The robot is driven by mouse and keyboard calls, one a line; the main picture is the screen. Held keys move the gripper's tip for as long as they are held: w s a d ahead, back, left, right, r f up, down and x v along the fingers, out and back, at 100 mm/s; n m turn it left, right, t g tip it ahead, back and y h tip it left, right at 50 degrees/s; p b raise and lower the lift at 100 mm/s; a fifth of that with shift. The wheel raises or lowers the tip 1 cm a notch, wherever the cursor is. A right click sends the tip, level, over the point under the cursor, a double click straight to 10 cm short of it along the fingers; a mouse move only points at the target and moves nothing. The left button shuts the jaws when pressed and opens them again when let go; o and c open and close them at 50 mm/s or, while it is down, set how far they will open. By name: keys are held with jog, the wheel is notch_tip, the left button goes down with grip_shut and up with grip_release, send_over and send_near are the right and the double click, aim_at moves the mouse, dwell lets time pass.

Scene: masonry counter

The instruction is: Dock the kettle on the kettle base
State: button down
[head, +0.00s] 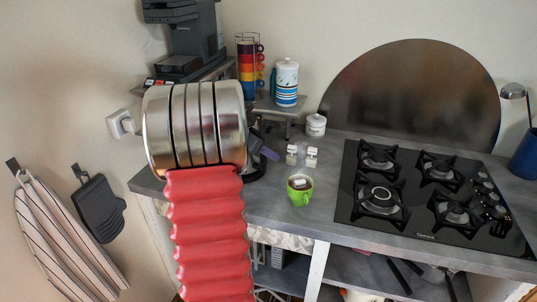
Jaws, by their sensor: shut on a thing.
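My own red sleeve and silver banded arm part fill the left middle of the head view and hide most of the work spot. Just right of them, a small grey-purple piece of my gripper (268,153) shows at the counter's left end. My gripper is shut on the kettle, which is mostly hidden; a dark part of the kettle (257,138) shows beside the silver part. A black rounded edge low beside the silver part looks like the kettle base (256,171), on the counter. Whether the kettle touches the base cannot be told.
A green mug (300,195) and two small white-topped shakers (301,156) stand right of my gripper. Behind are a lidded white jar (316,125), a striped canister (286,85), a mug rack (250,65) and a coffee machine (195,35). A gas hob (425,195) lies right.

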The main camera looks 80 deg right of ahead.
jog(key=shift+f, duration=0.1)
jog(key=c, duration=1.9)
grip_release()
jog(key=shift+v, duration=5.4)
jog(key=shift+a+f, duration=0.1)
jog(key=shift+a, duration=0.05)
